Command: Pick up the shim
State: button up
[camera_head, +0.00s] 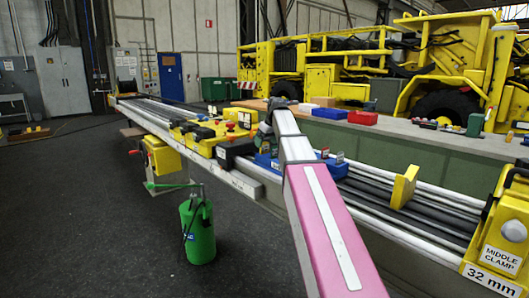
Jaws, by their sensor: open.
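I cannot pick out the shim for certain; it may be too small to tell or hidden. My pink and grey arm reaches from the lower right up over the long boom assembly (450,205). My gripper (264,133) is a small dark shape at the arm's far end, above the boom near a blue holder (268,161) and a black block (235,152). Its fingers are hard to make out, and I see nothing held in it. My arm covers part of the boom and whatever lies behind it.
A yellow plate (404,187) stands across the boom's tubes. The yellow middle clamp (502,232) is at the right. A workbench behind carries a red box (362,117) and a blue box (330,113). A green canister (198,232) stands on the open floor.

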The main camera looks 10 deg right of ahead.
aim_at(265, 143)
jog(key=x, duration=0.3)
jog(key=shift+a+f, duration=0.1)
jog(key=shift+f, duration=0.1)
jog(key=c, duration=0.9)
jog(key=shift+r, duration=0.1)
